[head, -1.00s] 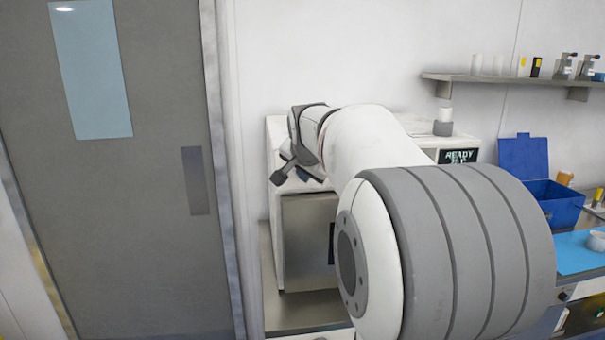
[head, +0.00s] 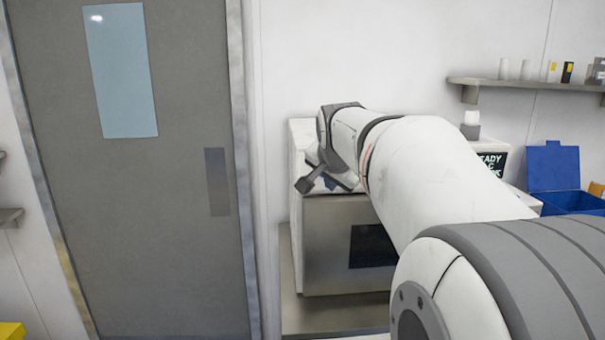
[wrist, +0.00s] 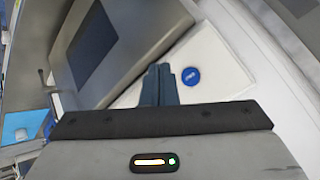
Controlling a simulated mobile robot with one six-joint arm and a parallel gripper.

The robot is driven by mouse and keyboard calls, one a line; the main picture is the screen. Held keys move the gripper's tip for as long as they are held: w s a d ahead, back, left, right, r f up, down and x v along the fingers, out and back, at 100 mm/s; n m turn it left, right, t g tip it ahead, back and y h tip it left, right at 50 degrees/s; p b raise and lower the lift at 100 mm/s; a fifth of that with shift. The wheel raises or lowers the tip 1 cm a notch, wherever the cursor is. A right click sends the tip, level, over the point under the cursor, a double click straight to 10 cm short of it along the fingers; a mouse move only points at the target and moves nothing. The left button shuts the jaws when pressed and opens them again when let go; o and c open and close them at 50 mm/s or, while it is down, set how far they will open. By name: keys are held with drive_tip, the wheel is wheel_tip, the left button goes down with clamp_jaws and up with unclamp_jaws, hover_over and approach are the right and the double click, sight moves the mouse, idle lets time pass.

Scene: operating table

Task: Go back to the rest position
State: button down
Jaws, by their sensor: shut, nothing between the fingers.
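My gripper (wrist: 159,82) shows in the wrist view with its two dark fingers together and nothing between them. In the head view my arm reaches from the lower right toward the middle, and its end hangs in front of a white and steel box-shaped machine (head: 325,270). The fingers are mostly hidden there behind the wrist. In the wrist view the machine's dark window (wrist: 95,45) is at the upper left, and a round blue button or cap (wrist: 191,76) lies on a white surface just right of the fingertips.
A grey door (head: 130,230) with a pale window stands at the left. A wall shelf (head: 530,84) with small bottles is at the upper right. An open blue box (head: 555,170) sits on the counter at the right. Bare wall lies above my arm.

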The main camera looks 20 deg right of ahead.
idle(0.3)
drive_tip(key=s+a+f+n+g+y, duration=0.1)
drive_tip(key=s+a+f+n+g, duration=0.1)
drive_tip(key=s+a+f+n, duration=0.4)
drive_tip(key=s+a+f+n+g+y, duration=0.2)
drive_tip(key=s+a+f+n, duration=0.3)
drive_tip(key=s+a+f, duration=0.4)
drive_tip(key=s+f+g, duration=0.1)
drive_tip(key=s+f, duration=0.5)
drive_tip(key=s, duration=0.3)
drive_tip(key=shift+s+a+f+n, duration=0.2)
drive_tip(key=shift+f+n, duration=0.1)
drive_tip(key=shift+n, duration=0.1)
drive_tip(key=shift+d, duration=0.1)
